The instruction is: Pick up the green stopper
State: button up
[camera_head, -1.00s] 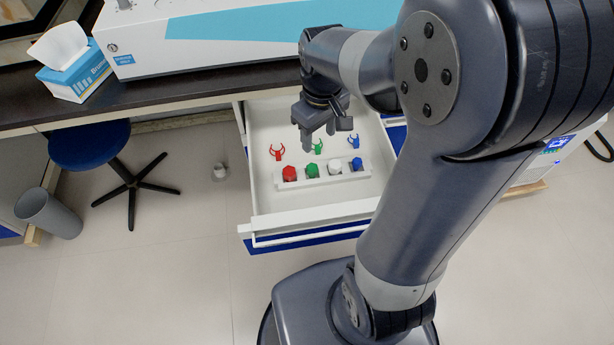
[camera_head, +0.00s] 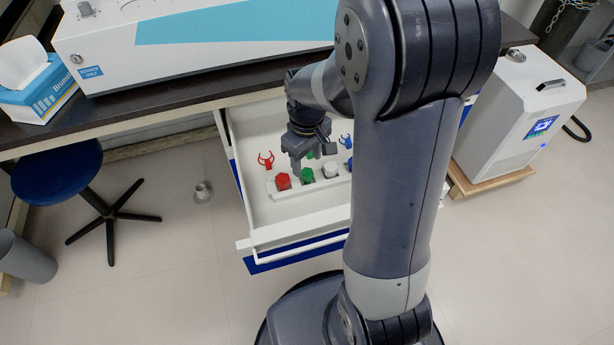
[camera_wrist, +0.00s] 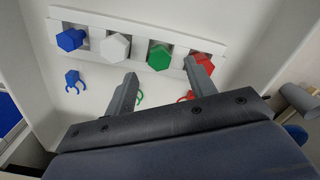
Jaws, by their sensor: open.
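The green stopper (camera_head: 307,174) stands in a white rack (camera_head: 272,189) inside the open drawer, between the red stopper (camera_head: 282,181) and the white stopper (camera_head: 330,170). It also shows in the wrist view (camera_wrist: 159,57), where the blue stopper (camera_wrist: 70,40) is at the far end of the rack. My gripper (camera_head: 302,165) is open and empty above the drawer, near the rack. In the wrist view its two fingertips (camera_wrist: 164,75) lie to either side of the green stopper's lower part in the picture, apart from it. The right fingertip overlaps the red stopper in that picture.
Red (camera_head: 266,160), blue (camera_head: 346,141) and mostly hidden green clips lie behind the rack. The white drawer (camera_head: 290,230) has raised walls around them. A bench with a large white machine (camera_head: 200,40) stands behind. A stool (camera_head: 60,180) and bin are at left.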

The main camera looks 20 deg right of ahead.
aim_at(307, 172)
notch_tip(307, 172, down, 4)
jog(key=shift+b, duration=0.55)
jog(key=shift+c, duration=0.3)
jog(key=c, duration=1)
jog(key=shift+o, duration=0.2)
jog(key=shift+r, duration=0.1)
